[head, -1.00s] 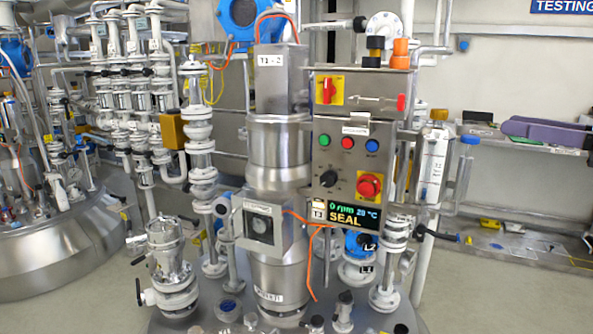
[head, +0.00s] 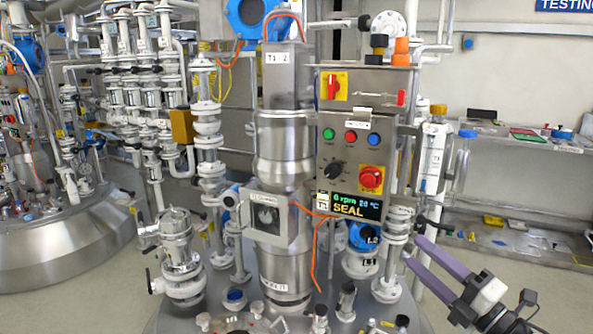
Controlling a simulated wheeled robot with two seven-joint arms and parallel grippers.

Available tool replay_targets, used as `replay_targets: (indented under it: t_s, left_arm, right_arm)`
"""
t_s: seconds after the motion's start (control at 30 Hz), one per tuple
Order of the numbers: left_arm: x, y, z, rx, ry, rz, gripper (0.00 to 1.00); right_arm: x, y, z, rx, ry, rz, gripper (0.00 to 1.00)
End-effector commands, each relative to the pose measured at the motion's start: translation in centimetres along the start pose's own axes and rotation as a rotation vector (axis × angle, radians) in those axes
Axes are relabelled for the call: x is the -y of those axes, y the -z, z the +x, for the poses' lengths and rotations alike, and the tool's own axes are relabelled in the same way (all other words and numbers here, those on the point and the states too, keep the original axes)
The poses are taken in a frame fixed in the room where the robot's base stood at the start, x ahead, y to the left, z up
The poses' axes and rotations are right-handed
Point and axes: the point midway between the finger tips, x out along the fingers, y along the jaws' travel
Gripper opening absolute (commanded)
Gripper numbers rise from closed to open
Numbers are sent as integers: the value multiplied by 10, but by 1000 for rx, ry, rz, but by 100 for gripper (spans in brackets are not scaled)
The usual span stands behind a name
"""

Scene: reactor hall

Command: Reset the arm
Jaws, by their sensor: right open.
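My right gripper (head: 412,252) is at the lower right of the head view. Its two long purple fingers point up and left, with a clear gap between them and nothing held. The fingertips appear beside the lower right of the steel reactor column (head: 284,268), near the white pipe fittings; I cannot tell the exact distance. My left gripper is not in view.
A control panel (head: 356,205) with coloured buttons, a red stop knob and a "SEAL" display stands on the reactor. White valves (head: 182,255) and pipework fill the left. A shelf (head: 545,148) with small items lines the right wall. Open floor lies at right.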

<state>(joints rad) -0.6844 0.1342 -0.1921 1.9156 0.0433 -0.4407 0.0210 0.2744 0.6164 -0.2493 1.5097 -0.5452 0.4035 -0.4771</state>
Motion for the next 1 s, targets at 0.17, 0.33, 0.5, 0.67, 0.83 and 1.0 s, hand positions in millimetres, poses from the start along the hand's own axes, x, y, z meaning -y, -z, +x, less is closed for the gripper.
replay_targets:
  t_s: [0.17,0.33,0.5,0.67,0.83,1.0]
  left_arm:
    - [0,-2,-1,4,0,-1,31]
    - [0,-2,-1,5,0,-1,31]
    - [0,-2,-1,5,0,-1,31]
    - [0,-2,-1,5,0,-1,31]
    - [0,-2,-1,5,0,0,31]
    - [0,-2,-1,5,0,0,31]
  right_arm:
    - [108,69,-64,231,155,569,48]
    - [185,138,-142,479,317,1022,48]
    - [233,214,-226,738,472,1397,48]
    - [250,270,-283,928,574,1626,48]
    - [253,296,-308,1020,621,1725,48]
    - [253,298,-311,1029,627,1734,48]
